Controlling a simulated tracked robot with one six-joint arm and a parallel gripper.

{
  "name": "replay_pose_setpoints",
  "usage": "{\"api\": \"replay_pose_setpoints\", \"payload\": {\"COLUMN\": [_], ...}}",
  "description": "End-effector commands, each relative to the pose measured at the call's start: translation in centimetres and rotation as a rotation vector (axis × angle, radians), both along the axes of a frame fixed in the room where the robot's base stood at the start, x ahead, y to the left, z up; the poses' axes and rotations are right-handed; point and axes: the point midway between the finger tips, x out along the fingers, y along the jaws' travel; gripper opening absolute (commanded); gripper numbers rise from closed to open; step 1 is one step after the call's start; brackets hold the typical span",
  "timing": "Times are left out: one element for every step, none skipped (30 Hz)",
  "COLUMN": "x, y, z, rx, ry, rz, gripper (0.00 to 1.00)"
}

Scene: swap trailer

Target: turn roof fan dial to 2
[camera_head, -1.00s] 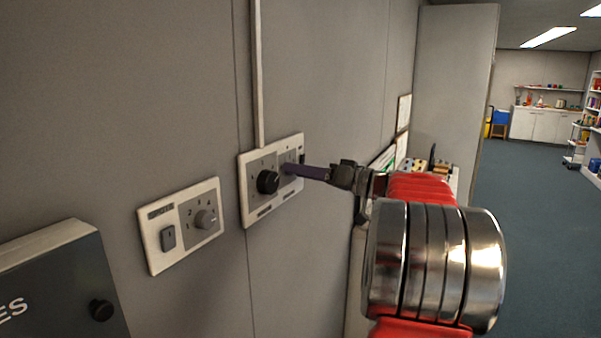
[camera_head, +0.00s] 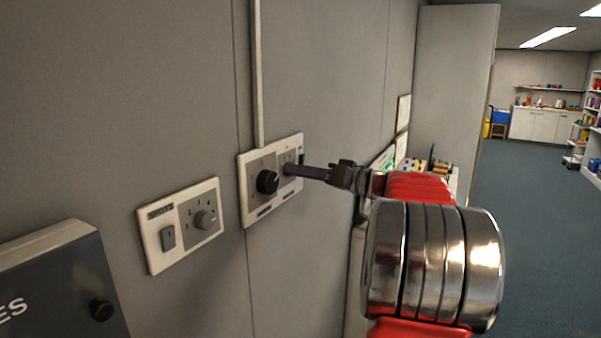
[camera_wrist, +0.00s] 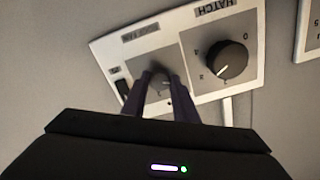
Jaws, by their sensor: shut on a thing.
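The white wall plate (camera_head: 245,205) carries two dials side by side. Its roof fan dial (camera_wrist: 159,88) is grey and shows between my fingers in the wrist view, under an upside-down label that is hard to read. My gripper (camera_head: 291,169) reaches this dial from the right; in the wrist view my gripper (camera_wrist: 160,82) has one finger on each side of it, shut on it. The dial's pointer and most of its numbers are hidden or blurred. The black dial (camera_head: 268,182) beside it is labelled HATCH; it also shows in the wrist view (camera_wrist: 226,60), clear of my fingers.
A dark box (camera_head: 60,280) with a black knob juts out at the bottom left. A tall grey panel (camera_head: 452,90) stands beyond my arm. Open floor (camera_head: 535,220) lies right.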

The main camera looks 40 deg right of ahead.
Motion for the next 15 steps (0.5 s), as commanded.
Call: {"api": "replay_pose_setpoints", "payload": {"x": [0.01, 0.01, 0.01, 0.01, 0.01, 0.01, 0.01, 0.01, 0.01, 0.01, 0.01, 0.01, 0.01, 0.01, 0.01], "y": [-0.07, -0.07, -0.08, -0.08, -0.09, -0.09, -0.09, -0.09, -0.1, -0.1, -0.09, -0.09, -0.09, -0.11, -0.11], "z": [-0.06, -0.06, -0.06, -0.06, -0.07, -0.07, -0.07, -0.07, -0.07, -0.07, -0.08, -0.08, -0.08, -0.09, -0.09], "rx": [0.003, 0.004, 0.008, 0.012, 0.016, 0.024, 0.03, 0.037, 0.051, 0.061, 0.073, 0.091, 0.107, 0.122, 0.147], "ry": [0.002, 0.003, 0.004, 0.005, 0.007, 0.008, 0.011, 0.014, 0.019, 0.022, 0.027, 0.033, 0.039, 0.044, 0.053], "rz": [-0.002, -0.002, -0.002, -0.002, -0.002, -0.002, -0.002, -0.003, -0.003, -0.003, -0.003, -0.003, -0.003, -0.003, -0.003], "gripper": [0.04, 0.04, 0.04, 0.04, 0.04, 0.04, 0.04, 0.04, 0.04, 0.04, 0.04, 0.04, 0.04, 0.04, 0.04]}}
